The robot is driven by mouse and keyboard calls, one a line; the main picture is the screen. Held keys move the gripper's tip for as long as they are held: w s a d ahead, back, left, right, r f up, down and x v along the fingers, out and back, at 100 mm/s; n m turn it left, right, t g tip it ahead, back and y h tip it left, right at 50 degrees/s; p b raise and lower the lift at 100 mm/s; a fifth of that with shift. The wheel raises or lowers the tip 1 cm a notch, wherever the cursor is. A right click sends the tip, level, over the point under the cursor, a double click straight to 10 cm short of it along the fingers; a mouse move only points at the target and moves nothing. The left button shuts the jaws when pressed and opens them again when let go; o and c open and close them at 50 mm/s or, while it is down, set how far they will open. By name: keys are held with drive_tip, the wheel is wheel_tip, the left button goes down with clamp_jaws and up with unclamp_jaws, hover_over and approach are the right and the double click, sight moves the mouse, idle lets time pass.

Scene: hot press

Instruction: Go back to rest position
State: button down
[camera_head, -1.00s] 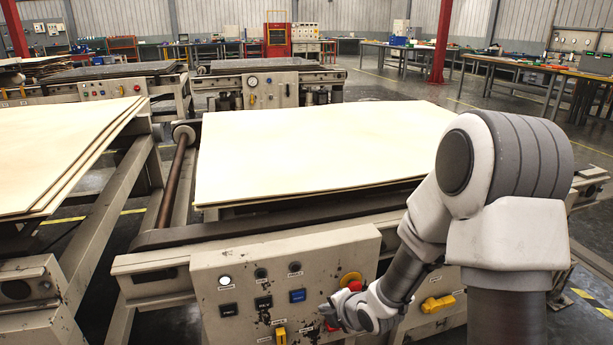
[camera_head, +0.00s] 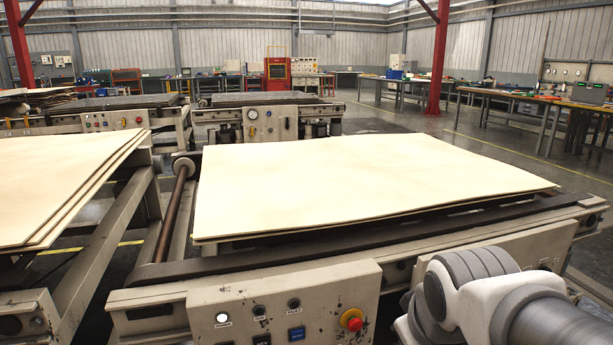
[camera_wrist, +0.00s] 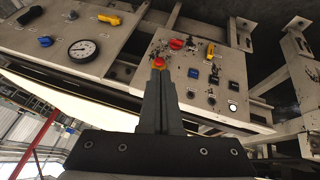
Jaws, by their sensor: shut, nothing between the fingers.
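My gripper (camera_wrist: 160,82) shows in the wrist view with its two dark fingers together and nothing between them. Its tips point toward the press control panel (camera_wrist: 206,106) and appear just below a red button with a yellow collar (camera_wrist: 158,62). I cannot tell the gap between them. In the head view my arm (camera_head: 470,295) is low at the right, beside the panel (camera_head: 225,300), and my gripper is out of the picture. The red button on its yellow ring (camera_head: 352,321) is unobstructed there.
A pale sheet (camera_head: 350,180) lies on the press bed behind the panel. More sheets (camera_head: 60,180) are stacked at left. The wrist view also shows a gauge (camera_wrist: 81,48) and a yellow handle (camera_wrist: 109,19). Workbenches (camera_head: 520,97) stand far right, with open floor before them.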

drive_tip(key=s+r+m, duration=0.2)
drive_tip(key=s+m, duration=0.2)
drive_tip(key=s, duration=0.3)
wheel_tip(320, 180, up, 26)
drive_tip(key=p, duration=2.5)
drive_tip(key=shift+w+a+f+g+y, duration=0.2)
drive_tip(key=shift+a+f+g+y, duration=0.1)
drive_tip(key=shift+a+y, duration=0.15)
